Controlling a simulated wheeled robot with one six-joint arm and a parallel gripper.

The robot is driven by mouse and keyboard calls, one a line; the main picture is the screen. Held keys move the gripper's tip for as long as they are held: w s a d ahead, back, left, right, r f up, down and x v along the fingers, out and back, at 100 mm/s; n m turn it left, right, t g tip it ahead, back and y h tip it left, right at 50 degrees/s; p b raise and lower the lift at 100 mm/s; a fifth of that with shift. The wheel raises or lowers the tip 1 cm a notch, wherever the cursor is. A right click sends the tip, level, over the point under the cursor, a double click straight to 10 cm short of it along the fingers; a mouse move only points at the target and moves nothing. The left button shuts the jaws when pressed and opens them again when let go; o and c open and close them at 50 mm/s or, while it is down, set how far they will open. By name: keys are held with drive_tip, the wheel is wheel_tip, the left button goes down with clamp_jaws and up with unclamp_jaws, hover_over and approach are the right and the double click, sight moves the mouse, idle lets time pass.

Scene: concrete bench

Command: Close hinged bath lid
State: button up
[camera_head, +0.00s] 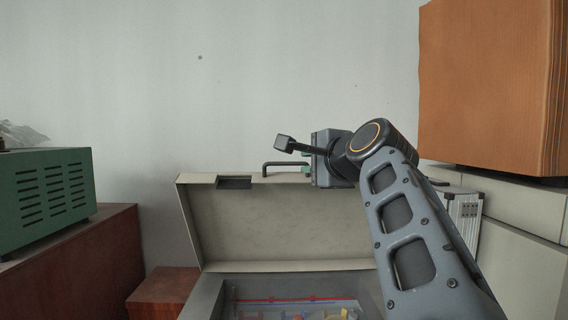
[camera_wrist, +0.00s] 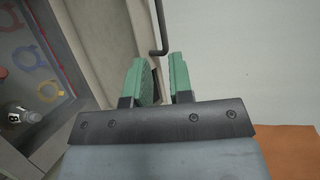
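The hinged bath lid (camera_head: 290,225) is a pale beige panel standing open, tilted up behind the grey bath (camera_head: 205,300). A dark bar handle (camera_head: 283,164) sticks up from the lid's top edge; it also shows in the wrist view (camera_wrist: 160,35). My gripper (camera_head: 306,170) is at the lid's top edge, by the right end of the handle. In the wrist view my gripper's green fingers (camera_wrist: 163,68) are apart, with part of the lid's rim showing between them. I cannot tell whether either finger touches the lid. My arm hides the lid's right side.
The bath holds coloured rings (camera_wrist: 40,82) and a small bottle (camera_wrist: 22,114). A green vented box (camera_head: 45,198) stands on brown wood at left. An orange-brown wooden box (camera_head: 487,85) and a silver case (camera_head: 463,215) are at right. A pale wall is behind the lid.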

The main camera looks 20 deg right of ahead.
sight(286, 164)
drive_tip(key=w+p, duration=0.1)
drive_tip(key=w, duration=0.3)
drive_tip(key=w+f+p, duration=0.1)
drive_tip(key=w, duration=0.3)
drive_tip(key=w+f+p, duration=0.1)
drive_tip(key=w+p, duration=0.1)
drive_tip(key=w, duration=0.2)
drive_tip(key=shift+w, duration=0.4)
drive_tip(key=shift+c, duration=0.3)
clamp_jaws()
